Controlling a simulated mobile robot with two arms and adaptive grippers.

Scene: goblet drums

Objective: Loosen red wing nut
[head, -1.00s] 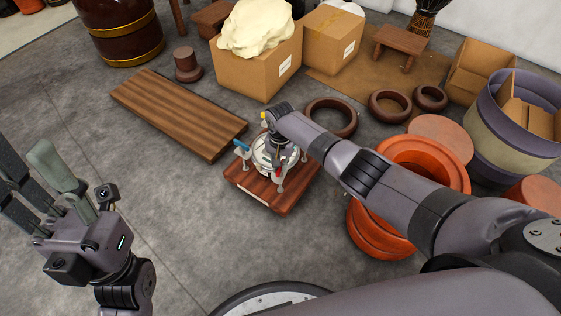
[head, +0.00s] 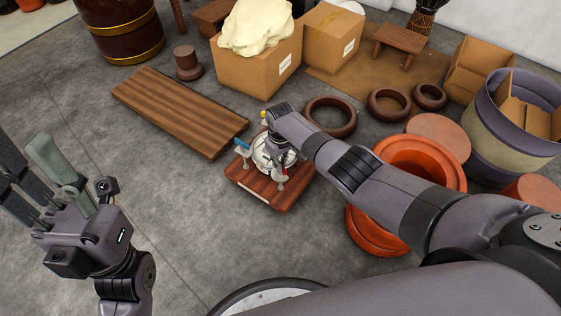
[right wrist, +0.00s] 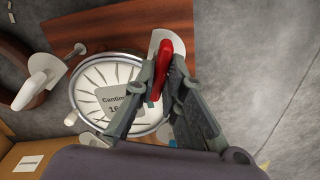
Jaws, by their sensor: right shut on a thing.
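The red wing nut (right wrist: 164,62) shows in the right wrist view, beside the rim of a round metal-rimmed drum head (right wrist: 94,78) with a label. My right gripper (right wrist: 162,88) is shut on it, one finger on each side. A blue wing nut (head: 243,147) and a yellow one (head: 264,115) show around the fixture. My left gripper (head: 32,165) is open and empty at the left, away from the fixture.
A striped wooden plank (head: 180,112) lies left of the fixture. Cardboard boxes (head: 256,75) stand behind it. Dark rings (head: 331,116) lie to the right, near an orange drum body (head: 372,236). The floor in front and to the left is clear.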

